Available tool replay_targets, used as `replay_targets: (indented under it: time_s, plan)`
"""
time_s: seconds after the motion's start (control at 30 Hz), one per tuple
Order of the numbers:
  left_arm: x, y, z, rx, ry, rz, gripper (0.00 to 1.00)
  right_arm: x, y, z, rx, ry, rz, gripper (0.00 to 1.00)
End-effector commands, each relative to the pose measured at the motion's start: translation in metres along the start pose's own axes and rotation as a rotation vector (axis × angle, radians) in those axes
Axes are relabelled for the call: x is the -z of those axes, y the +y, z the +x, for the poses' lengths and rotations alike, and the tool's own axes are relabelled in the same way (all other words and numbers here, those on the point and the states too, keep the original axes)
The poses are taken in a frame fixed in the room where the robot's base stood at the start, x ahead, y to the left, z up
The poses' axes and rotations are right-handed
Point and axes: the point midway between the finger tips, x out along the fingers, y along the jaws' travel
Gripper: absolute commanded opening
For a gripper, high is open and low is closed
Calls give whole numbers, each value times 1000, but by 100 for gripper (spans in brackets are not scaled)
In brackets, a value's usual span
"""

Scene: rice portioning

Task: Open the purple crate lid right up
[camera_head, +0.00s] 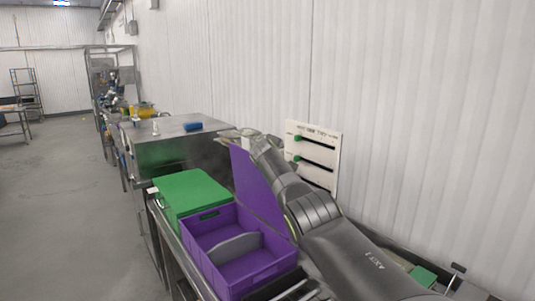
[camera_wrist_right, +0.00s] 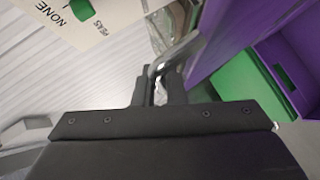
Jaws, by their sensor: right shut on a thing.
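The purple crate (camera_head: 266,269) stands on the metal table, with a grey curved piece (camera_head: 236,246) inside. Its purple lid (camera_head: 256,188) is raised steeply on the crate's wall side, leaving the crate open on top. My right arm reaches along behind the lid, and my right gripper (camera_head: 238,135) is at the lid's top edge. In the right wrist view my right gripper (camera_wrist_right: 158,88) is shut on a curved metal handle (camera_wrist_right: 174,54) beside the purple lid (camera_wrist_right: 228,35). My left gripper is out of view.
A green crate (camera_head: 193,190) with its top closed stands beyond the purple one. A white panel with green sliders (camera_head: 314,153) is on the wall close to my right arm. A steel unit (camera_head: 170,127) stands farther back. Open floor lies to the left.

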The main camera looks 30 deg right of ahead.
Motion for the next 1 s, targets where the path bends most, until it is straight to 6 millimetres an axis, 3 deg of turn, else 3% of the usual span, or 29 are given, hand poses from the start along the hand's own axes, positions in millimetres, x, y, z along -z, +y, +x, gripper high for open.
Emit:
replay_targets:
  time_s: [0.57,0.6,0.73,1.0]
  plan:
    - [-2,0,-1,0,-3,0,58,-1,0,2,9,3,10,0]
    - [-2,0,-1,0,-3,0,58,-1,0,2,9,3,10,15]
    - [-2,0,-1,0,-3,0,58,-1,0,2,9,2,9,32]
    - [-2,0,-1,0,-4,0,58,-2,0,2,10,0,8,33]
